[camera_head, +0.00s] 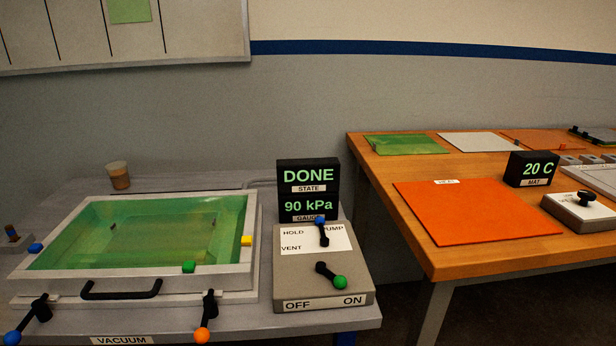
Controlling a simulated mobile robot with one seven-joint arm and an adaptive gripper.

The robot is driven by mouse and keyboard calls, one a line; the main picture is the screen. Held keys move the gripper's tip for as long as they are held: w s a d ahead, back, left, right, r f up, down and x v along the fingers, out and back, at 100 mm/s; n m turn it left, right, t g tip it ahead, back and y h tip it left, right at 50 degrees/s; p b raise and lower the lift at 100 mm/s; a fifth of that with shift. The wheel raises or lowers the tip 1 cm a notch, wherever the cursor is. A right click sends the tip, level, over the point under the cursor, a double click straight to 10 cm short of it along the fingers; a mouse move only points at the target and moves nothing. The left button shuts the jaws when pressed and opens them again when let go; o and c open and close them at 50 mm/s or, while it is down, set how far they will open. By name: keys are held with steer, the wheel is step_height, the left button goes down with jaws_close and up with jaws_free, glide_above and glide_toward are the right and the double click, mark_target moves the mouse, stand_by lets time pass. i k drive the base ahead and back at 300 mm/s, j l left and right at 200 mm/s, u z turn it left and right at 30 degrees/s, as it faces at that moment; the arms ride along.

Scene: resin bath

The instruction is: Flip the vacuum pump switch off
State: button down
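The vacuum pump switch is a black lever with a green knob (340,283) on a sloped grey control box (290,262). The lever tilts to the lower right, its knob on the side of the ON label (354,300) and away from the OFF label (298,305). Above it on the same box, a second black lever with a blue knob (320,220) points up, beside the partly covered PUMP label. The display (308,190) behind the box reads DONE and 90 kPa. My gripper is not in view.
Left of the box is a vacuum bath with a green clear lid (130,237), black handle (121,294) and knobbed clamps. A cup (118,175) stands behind it. At right, a wooden table (450,262) holds an orange mat (478,212), a 20 C display (531,169) and another switch box (580,211).

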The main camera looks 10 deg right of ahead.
mark_target(340, 282)
steer(key=i+l, duration=0.1)
steer(key=l, duration=0.3)
steer(key=i+l, duration=0.1)
steer(key=l, duration=0.3)
steer(key=i+l, duration=0.1)
steer(key=l, duration=0.3)
steer(key=i+l, duration=0.1)
steer(key=l, duration=0.3)
